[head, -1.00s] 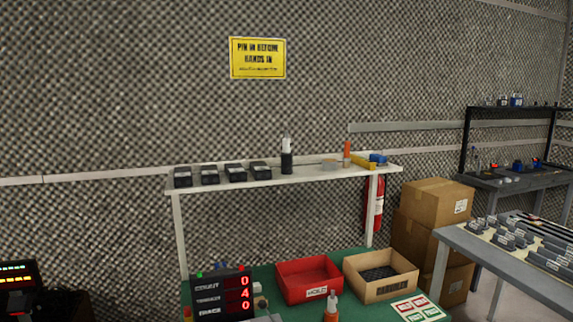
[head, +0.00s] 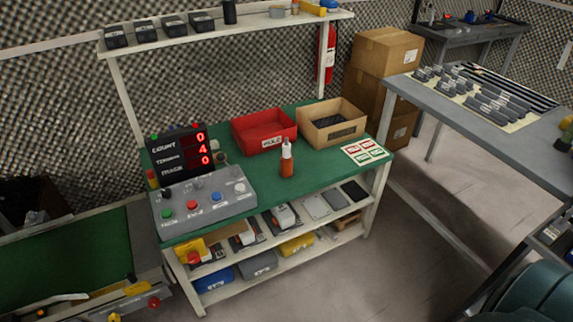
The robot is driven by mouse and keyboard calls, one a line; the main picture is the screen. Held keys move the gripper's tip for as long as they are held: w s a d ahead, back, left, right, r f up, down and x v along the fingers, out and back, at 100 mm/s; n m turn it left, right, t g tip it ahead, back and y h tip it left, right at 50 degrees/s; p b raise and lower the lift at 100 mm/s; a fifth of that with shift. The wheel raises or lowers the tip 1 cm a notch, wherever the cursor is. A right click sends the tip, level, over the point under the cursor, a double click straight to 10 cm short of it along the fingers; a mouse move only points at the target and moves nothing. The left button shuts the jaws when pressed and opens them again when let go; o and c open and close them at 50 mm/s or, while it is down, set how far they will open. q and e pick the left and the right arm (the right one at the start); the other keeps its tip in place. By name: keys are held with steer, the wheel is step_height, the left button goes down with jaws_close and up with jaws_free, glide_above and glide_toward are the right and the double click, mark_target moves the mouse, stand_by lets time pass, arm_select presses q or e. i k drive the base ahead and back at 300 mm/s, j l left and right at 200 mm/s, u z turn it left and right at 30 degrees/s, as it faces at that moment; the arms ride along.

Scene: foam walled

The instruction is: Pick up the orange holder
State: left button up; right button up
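An upright orange item with a white upper part and narrow tip (head: 287,160) stands on the green-topped workbench (head: 225,175), in front of the red bin. It looks like an orange holder with something white in it, but I cannot tell whether it is one piece. Another small orange thing (head: 295,7) shows at the top edge, on the white shelf above the bench. Neither of my grippers shows in the head view.
A red bin (head: 264,143) and a cardboard tray (head: 333,134) stand behind the orange item. A counter display (head: 180,155) and grey button box (head: 205,208) are to its left, label cards (head: 365,151) to its right. Open floor (head: 420,240) lies right of the bench.

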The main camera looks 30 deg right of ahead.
mark_target(285, 165)
steer(key=i+l+z, duration=0.5)
steer(key=i+z, duration=0.25)
steer(key=i+l+z, duration=0.1)
steer(key=i+z, duration=0.15)
steer(key=z, duration=0.15)
